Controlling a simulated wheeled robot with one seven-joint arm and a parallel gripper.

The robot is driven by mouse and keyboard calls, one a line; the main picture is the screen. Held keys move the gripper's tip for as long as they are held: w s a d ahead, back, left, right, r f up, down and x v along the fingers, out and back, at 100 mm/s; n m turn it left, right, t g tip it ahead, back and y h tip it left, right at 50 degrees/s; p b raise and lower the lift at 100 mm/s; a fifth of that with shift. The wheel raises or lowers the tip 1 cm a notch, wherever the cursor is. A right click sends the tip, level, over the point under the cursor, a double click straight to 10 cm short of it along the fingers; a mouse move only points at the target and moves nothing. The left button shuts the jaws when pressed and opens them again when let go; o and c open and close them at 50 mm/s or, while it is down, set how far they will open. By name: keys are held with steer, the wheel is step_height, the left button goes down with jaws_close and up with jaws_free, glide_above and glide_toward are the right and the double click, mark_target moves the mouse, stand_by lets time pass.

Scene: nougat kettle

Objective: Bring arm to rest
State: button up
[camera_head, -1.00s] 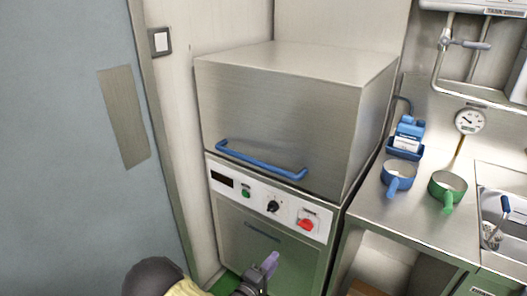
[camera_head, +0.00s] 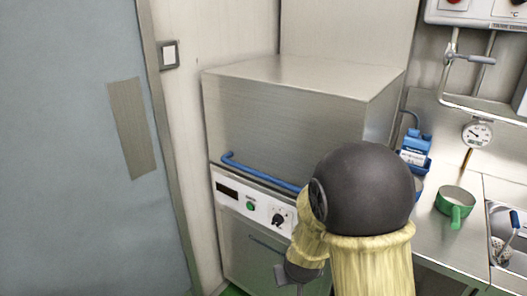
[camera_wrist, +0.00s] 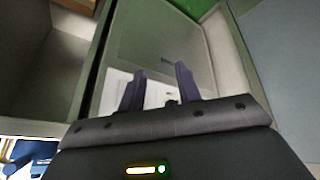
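My gripper (camera_wrist: 160,69) shows in the wrist view with its two purple fingers apart and nothing between them. My arm, with a black rounded joint and yellowish sleeves, stands large in front of the machine in the head view. The wrist end hangs low at the bottom of that view, and its fingertips cannot be made out there. The steel box-shaped machine (camera_head: 280,115) is behind the arm, with its hood down and a blue bar handle (camera_head: 255,171) across the front. The arm hides the right part of its control panel (camera_head: 237,196).
A steel counter right of the machine holds a green cup (camera_head: 456,202) and a blue holder (camera_head: 414,150). A sink with a blue-handled basket (camera_head: 502,245) is farther right. A pale blue door (camera_head: 70,150) stands left. A gauge (camera_head: 477,133) is at the wall.

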steer(key=s+d+r+m+g, duration=0.1)
steer(key=s+d+r+g, duration=0.1)
steer(key=s+d+r, duration=0.3)
steer(key=s+d+r+m+g, duration=0.1)
steer(key=s+d+r, duration=0.1)
steer(key=s, duration=0.5)
steer(key=w+p+v, duration=0.3)
steer(key=p+v, duration=1.1)
steer(key=p, duration=0.1)
steer(key=shift+r, duration=0.75)
steer(key=shift+o, duration=0.3)
steer(key=shift+w+d, duration=0.1)
steer(key=shift+d+f, duration=0.1)
